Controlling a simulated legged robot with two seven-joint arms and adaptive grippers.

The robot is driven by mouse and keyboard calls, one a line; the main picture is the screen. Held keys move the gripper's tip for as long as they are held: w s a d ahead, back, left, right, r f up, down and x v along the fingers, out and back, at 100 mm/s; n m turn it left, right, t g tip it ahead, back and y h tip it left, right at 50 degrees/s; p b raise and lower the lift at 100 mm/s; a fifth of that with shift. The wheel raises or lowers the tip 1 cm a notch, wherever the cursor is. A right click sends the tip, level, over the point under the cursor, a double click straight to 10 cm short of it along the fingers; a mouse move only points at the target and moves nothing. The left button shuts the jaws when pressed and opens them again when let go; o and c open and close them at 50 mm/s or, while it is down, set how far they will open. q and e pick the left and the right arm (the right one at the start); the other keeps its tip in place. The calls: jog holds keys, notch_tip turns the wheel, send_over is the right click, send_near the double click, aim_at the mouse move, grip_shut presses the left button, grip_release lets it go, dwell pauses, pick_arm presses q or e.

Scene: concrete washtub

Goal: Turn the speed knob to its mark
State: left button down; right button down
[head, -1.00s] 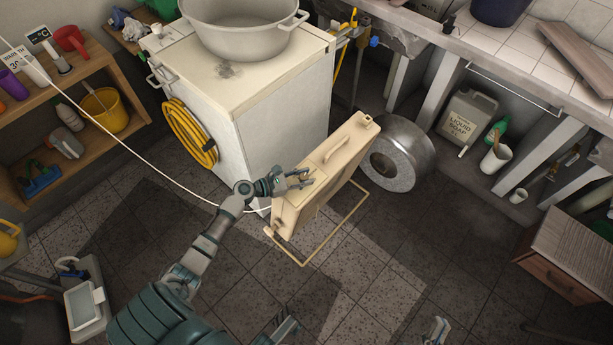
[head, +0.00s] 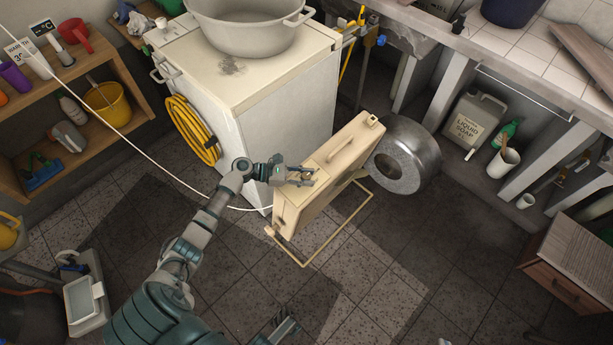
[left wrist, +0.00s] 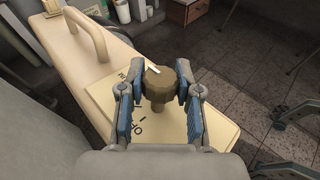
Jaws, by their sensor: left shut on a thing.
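The speed knob (left wrist: 160,88) is a brown lobed knob with a white pointer line, in the middle of the left wrist view. The line points toward the upper left of that view. The knob sits on the pale panel (left wrist: 208,135) of a cream machine (head: 340,160). Black lettering shows beside the knob, partly hidden by my fingers, so I cannot read all of it. My left gripper (head: 310,177) has its two blue-padded fingers on either side of the knob and is shut on it. In the head view the gripper hides the knob.
A wire stand (head: 345,229) rests on the floor beside the machine. A metal drum (head: 408,140) lies to its right, and a white washer (head: 285,95) with a basin (head: 250,30) stands behind. A white cord crosses the view. Floor is clear in front.

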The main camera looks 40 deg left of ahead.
pick_arm(q)
jog(key=c, duration=0.8)
grip_release()
jog(key=shift+w, duration=0.1)
jog(key=shift+o, duration=0.2)
jog(key=shift+s+a, duration=0.4)
jog(key=v, duration=1.1)
